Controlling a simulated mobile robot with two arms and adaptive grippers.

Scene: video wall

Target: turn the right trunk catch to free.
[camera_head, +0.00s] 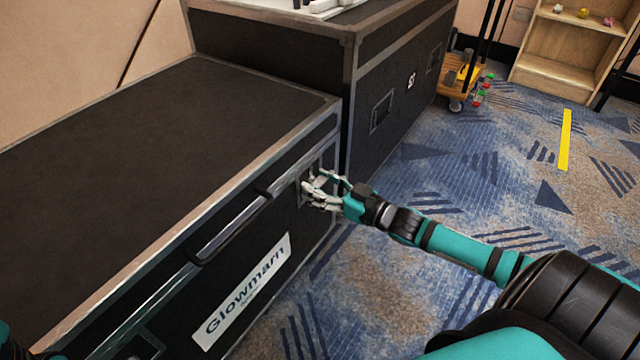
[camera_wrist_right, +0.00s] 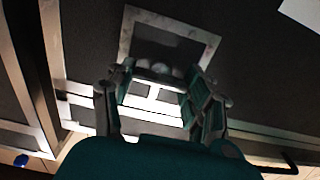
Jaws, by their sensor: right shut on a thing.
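The black trunk (camera_head: 150,130) with metal edges fills the left of the head view. Its right catch (camera_head: 304,190) sits on the front face near the right corner, mostly hidden by my right gripper (camera_head: 318,190). In the right wrist view the catch's metal plate (camera_wrist_right: 160,32) frames a dark recess, and my right gripper (camera_wrist_right: 160,100) is shut on the catch's knob there. The fingers hide most of the knob, so I cannot tell which way it is turned. Only a bit of my left arm shows at the bottom left of the head view; its gripper is out of view.
A long handle (camera_head: 230,230) and a "Glowmarn" label (camera_head: 243,290) are on the trunk's front. A taller black case (camera_head: 400,85) stands right behind the trunk. A cart (camera_head: 462,78) and wooden shelf (camera_head: 560,50) stand farther back. The carpet (camera_head: 450,190) to the right is mostly clear.

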